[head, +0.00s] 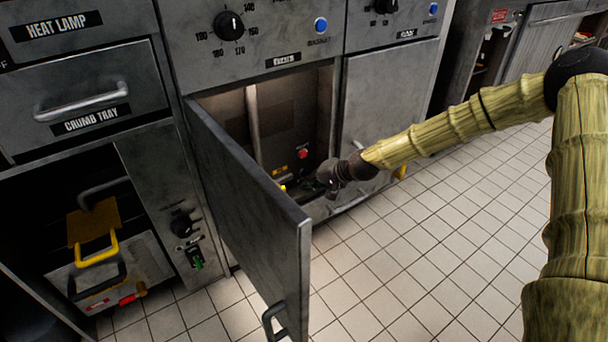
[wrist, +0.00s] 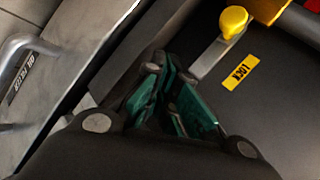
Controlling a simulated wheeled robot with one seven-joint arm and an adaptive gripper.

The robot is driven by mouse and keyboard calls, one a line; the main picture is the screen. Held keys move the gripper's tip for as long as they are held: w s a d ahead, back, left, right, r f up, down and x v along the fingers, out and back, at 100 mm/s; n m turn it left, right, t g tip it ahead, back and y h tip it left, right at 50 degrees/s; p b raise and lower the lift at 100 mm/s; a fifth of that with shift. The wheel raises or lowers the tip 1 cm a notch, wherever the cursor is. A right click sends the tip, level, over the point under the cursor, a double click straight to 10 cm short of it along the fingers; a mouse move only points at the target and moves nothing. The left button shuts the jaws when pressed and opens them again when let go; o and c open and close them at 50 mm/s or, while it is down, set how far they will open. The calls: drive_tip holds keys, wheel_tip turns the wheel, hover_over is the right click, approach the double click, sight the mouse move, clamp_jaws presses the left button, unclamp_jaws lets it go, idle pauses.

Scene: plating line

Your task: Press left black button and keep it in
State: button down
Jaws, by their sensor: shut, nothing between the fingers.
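I cannot make out a black button in either view. The open cabinet (head: 255,91) under the fryer panel has a dark interior with a red round button (head: 302,153) and small yellow labels on its back. My gripper (head: 327,181) is low in the cabinet's opening, to the right of the open door, and is small and dark there. In the wrist view my gripper (wrist: 172,88) has green-padded fingers, shut and empty. Whatever lies directly behind the fingers is hidden.
The cabinet door (head: 250,215) stands open toward me, left of my arm. A closed door (head: 385,105) is on the right. A lower bay at left holds a metal box with a yellow handle (head: 98,250). The tiled floor (head: 430,240) is clear in front.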

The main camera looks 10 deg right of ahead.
drive_tip(key=shift+w+a, duration=0.3)
drive_tip(key=shift+w, duration=0.55)
idle(2.2)
drive_tip(key=shift+s, duration=0.1)
drive_tip(key=shift+s+d+p, duration=0.3)
drive_tip(key=shift+s+p, duration=0.3)
drive_tip(key=shift+s, duration=0.15)
drive_tip(key=shift+s+d+p, duration=0.3)
drive_tip(key=shift+s+p, duration=0.05)
drive_tip(key=shift+s, duration=0.45)
drive_tip(key=shift+s+d+p, duration=0.25)
drive_tip(key=shift+s+p, duration=0.15)
drive_tip(key=shift+s, duration=0.35)
drive_tip(key=shift+s+d+p, duration=0.3)
drive_tip(key=shift+s+p, duration=0.05)
drive_tip(key=shift+s, duration=0.45)
